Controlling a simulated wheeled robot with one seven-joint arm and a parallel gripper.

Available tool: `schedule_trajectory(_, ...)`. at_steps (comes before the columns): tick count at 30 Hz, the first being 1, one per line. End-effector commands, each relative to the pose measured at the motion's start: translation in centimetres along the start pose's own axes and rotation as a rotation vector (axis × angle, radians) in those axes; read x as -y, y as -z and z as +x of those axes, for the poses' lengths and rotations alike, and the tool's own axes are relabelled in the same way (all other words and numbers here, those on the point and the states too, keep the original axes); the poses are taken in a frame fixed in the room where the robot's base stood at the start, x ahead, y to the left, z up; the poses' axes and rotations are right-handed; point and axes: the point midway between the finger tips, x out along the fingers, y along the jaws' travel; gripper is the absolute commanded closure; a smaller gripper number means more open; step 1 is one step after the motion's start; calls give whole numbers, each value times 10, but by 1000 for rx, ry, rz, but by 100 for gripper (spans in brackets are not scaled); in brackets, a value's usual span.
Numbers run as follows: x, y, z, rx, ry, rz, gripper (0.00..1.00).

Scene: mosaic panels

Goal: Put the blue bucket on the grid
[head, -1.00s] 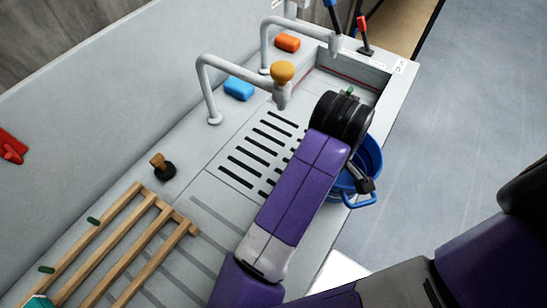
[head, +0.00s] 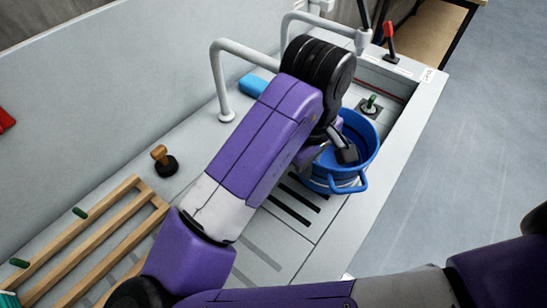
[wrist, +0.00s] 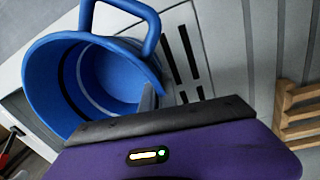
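The blue bucket (head: 368,150) is over the counter in the head view, at the right side of the slotted grid (head: 297,203). Its open top and a handle show. My gripper (head: 338,157) is at the bucket's near left rim, largely hidden by my arm. In the wrist view the bucket (wrist: 42,88) fills the left, and a grey finger of my gripper (wrist: 150,98) is at its rim, shut on it. The grid's dark slots (wrist: 182,62) show right of the bucket. I cannot tell whether the bucket's base touches the counter.
A wooden rack (head: 108,238) lies at the left, near a dark stopper with a wooden knob (head: 163,160). A sunken basin with a green-handled item (head: 369,106) is beyond the bucket.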

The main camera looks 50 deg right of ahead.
Motion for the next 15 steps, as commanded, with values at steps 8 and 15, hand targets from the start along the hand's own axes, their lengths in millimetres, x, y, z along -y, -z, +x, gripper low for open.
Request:
schedule_trajectory(8, 10, 62, -3, 0, 2, -2, 100)
schedule_trajectory(15, 13, 84, -2, 1, 0, -1, 100)
